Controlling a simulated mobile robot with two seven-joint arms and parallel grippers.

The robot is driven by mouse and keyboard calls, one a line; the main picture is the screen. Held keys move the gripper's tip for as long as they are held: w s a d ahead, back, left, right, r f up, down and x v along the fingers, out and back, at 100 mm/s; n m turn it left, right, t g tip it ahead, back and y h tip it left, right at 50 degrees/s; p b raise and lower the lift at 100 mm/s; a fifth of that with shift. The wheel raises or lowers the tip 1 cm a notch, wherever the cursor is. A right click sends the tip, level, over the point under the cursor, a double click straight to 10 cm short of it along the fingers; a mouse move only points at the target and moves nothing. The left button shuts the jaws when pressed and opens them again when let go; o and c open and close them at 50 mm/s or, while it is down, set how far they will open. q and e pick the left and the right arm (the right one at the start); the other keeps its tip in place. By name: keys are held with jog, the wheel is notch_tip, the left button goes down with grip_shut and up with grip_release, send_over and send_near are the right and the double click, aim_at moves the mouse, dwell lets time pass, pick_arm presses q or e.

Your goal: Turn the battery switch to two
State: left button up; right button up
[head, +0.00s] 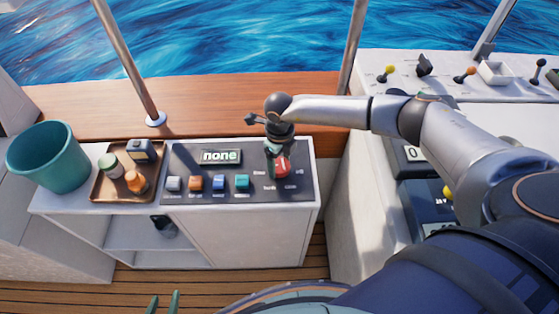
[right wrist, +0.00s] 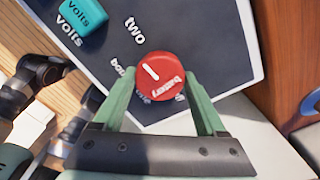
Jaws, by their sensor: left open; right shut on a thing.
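The battery switch is a red round knob (head: 281,167) at the right end of a dark panel (head: 185,157). In the right wrist view the knob (right wrist: 160,78) has a white mark pointing to the upper left, roughly between the label "two" (right wrist: 135,31) and a partly hidden label starting "bo". My right gripper (head: 277,158) reaches down onto the knob; its green fingers (right wrist: 161,95) are shut on the knob from both sides. The display (head: 221,157) reads "none". My left gripper (head: 163,303) shows only its open fingertips at the bottom edge, away from the panel.
Several coloured buttons, including a teal one (head: 242,182), line the panel left of the knob. A brown tray (head: 100,190) with small items and a teal bucket (head: 47,158) stand further left. A console (head: 460,68) with levers stands right.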

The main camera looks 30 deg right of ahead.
aim_at(280, 165)
jog(key=shift+m, duration=0.7)
jog(key=o, duration=1.3)
notch_tip(280, 165, up, 13)
jog(key=shift+f+b, duration=0.2)
jog(key=shift+b, duration=0.1)
